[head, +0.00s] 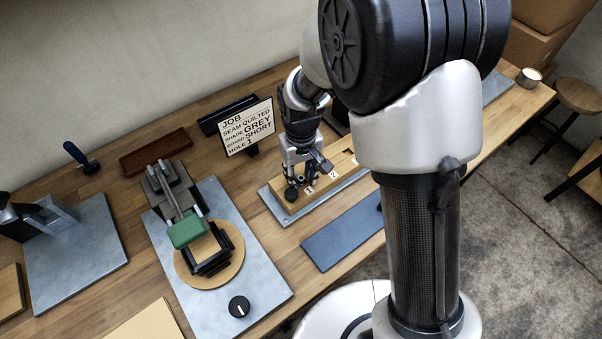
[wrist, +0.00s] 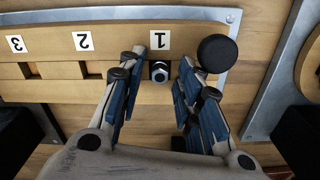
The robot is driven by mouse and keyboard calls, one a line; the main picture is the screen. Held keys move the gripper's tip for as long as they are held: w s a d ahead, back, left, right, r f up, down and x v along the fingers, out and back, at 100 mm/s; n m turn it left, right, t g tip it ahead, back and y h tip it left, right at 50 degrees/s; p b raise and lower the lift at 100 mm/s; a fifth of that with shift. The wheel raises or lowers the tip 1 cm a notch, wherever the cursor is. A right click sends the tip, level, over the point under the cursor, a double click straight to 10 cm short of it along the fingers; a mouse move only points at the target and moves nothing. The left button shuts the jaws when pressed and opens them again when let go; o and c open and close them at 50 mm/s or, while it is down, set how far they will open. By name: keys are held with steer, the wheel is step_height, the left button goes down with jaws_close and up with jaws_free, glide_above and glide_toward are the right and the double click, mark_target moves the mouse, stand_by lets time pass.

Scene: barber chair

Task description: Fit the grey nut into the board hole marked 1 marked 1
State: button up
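The wooden board (wrist: 120,18) carries labels 1, 2 and 3 and sits on a grey metal plate; it also shows in the head view (head: 292,201). The grey nut (wrist: 159,73) sits at the dark hole beside label 1 (wrist: 159,40) in the wrist view. How deep it sits I cannot tell. My gripper (wrist: 160,62) is open, its two blue-padded fingers on either side of the nut with gaps visible to both. In the head view my gripper (head: 306,170) is low over the board's left end and hides the nut.
A round black knob (wrist: 217,53) stands on the board close to my right finger. Slots 2 (wrist: 89,69) and 3 (wrist: 29,70) look empty. A job sign (head: 247,127) stands behind the board. A blue-grey mat (head: 343,230) lies bare in front.

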step_height(320, 180, up, 12)
steer(key=p, duration=0.4)
steer(key=shift+r, duration=0.2)
step_height(320, 180, up, 6)
steer(key=t, duration=0.1)
glide_above(301, 178)
steer(key=s+d, duration=0.2)
steer(key=d, duration=0.1)
steer(key=s+d+r+m+t, duration=0.1)
steer(key=s+d+r, duration=0.3)
steer(key=s, duration=0.5)
steer(key=s+d+r+m+t, duration=0.2)
steer(key=s+d+r+m, duration=0.1)
steer(key=s, duration=0.5)
steer(key=d+r, duration=0.1)
steer(key=d, duration=0.1)
steer(key=shift+s+d+r+t, duration=0.25)
steer(key=shift+s+d+t, duration=0.05)
steer(key=shift+s, duration=0.05)
